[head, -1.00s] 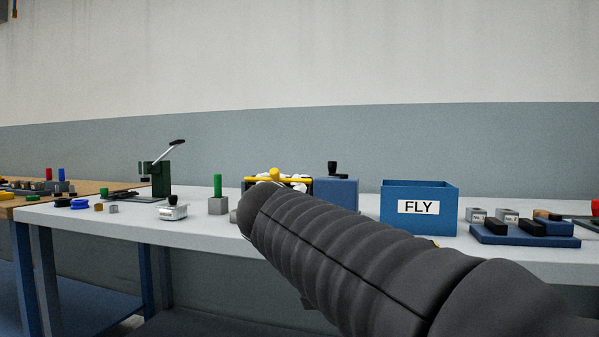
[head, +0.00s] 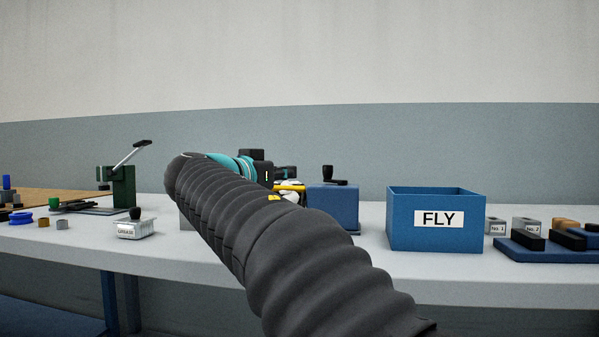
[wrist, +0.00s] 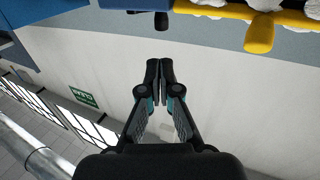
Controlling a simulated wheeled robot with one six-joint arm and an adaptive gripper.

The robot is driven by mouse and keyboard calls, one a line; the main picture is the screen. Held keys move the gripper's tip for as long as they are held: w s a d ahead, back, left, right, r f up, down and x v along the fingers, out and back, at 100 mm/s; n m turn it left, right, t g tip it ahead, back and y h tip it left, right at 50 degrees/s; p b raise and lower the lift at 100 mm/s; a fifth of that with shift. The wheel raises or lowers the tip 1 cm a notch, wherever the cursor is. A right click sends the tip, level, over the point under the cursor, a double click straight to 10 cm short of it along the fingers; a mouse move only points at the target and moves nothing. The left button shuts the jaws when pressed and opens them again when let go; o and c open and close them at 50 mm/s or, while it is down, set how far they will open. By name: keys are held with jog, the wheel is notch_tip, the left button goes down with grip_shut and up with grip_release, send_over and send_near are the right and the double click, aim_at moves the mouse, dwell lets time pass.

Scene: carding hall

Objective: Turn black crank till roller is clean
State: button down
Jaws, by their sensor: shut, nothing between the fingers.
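The black crank (head: 331,175) stands on top of a blue housing (head: 333,207), with its knob upright. Left of the housing is the roller unit with a yellow bar (head: 290,187) and white fluff (head: 289,197), largely hidden by my arm. In the wrist view, a black knob (wrist: 161,21), seemingly the crank's, hangs at the top. The yellow bar (wrist: 212,10), a yellow handle (wrist: 260,33) and white fluff (wrist: 268,5) are to its right. My gripper (wrist: 159,63) is shut and empty, apart from the knob. In the head view my gripper (head: 288,172) is left of the crank.
A blue FLY box (head: 436,245) stands right of the housing. Beyond it are small numbered blocks (head: 495,226) on the white bench (head: 350,255). At left are a grease tin (head: 136,229) and a green lever press (head: 123,187).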

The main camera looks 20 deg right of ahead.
aim_at(325, 169)
jog(key=p+x, duration=0.2)
jog(key=x, duration=1.1)
jog(key=shift+w+d, duration=0.2)
jog(key=shift+d, duration=0.1)
